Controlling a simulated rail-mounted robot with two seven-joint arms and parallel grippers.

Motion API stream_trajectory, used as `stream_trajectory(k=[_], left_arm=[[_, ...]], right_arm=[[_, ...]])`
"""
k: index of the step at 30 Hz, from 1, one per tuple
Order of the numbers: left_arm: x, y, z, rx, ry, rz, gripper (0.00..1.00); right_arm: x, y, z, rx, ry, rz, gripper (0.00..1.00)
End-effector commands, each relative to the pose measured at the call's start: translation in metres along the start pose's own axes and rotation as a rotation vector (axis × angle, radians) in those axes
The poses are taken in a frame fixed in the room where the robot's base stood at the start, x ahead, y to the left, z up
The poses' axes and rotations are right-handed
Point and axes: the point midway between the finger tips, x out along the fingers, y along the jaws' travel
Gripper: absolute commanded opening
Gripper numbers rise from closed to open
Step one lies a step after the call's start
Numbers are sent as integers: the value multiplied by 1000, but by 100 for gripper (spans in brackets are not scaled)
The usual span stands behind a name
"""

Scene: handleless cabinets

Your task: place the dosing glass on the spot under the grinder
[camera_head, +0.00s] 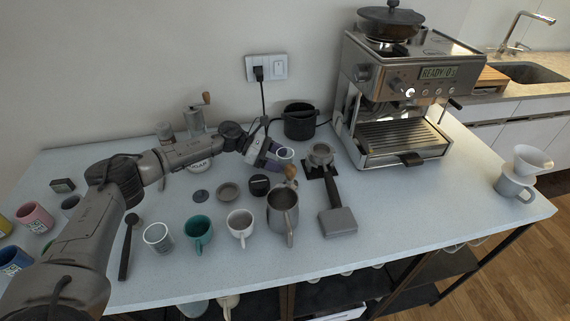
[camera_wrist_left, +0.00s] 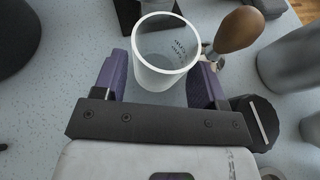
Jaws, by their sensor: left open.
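The dosing glass (camera_wrist_left: 165,55) is a pale, see-through cup with dark lettering, upright between the two purple fingers of my left gripper (camera_wrist_left: 160,85) in the wrist view. The fingers are open, one on each side of it; I cannot tell whether they touch it. In the head view the glass (camera_head: 286,154) shows at the tip of my left gripper (camera_head: 273,155), above the counter's middle. The espresso machine (camera_head: 403,90) stands at the back right with a bean hopper (camera_head: 390,22) on top. No marked spot under a grinder can be made out. My right gripper is not in view.
A portafilter (camera_head: 322,155) sits on a dark stand right of the glass. A steel pitcher (camera_head: 283,212), a wooden-handled tool (camera_wrist_left: 238,30), a knock box (camera_head: 299,121) and several cups crowd the counter.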

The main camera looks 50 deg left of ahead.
Motion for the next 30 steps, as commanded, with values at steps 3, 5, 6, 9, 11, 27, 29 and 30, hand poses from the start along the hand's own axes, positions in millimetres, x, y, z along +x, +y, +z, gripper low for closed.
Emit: stream_trajectory(k=[3, 5, 6, 9, 11, 27, 29, 30], left_arm=[[15, 0, 0, 0, -1, -1, 65], [20, 0, 0, 0, -1, 0, 65], [22, 0, 0, 0, -1, 0, 65], [25, 0, 0, 0, 0, 1, 65], [26, 0, 0, 0, 0, 1, 65], [25, 0, -1, -1, 1, 0, 29], [25, 0, -1, -1, 1, 1, 28], [25, 0, -1, -1, 1, 1, 28]], right_arm=[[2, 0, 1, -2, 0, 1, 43], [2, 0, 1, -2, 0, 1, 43], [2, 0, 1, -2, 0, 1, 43], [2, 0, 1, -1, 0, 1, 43], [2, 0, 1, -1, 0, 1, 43], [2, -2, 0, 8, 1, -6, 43], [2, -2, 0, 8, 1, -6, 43], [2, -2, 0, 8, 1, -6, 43]])
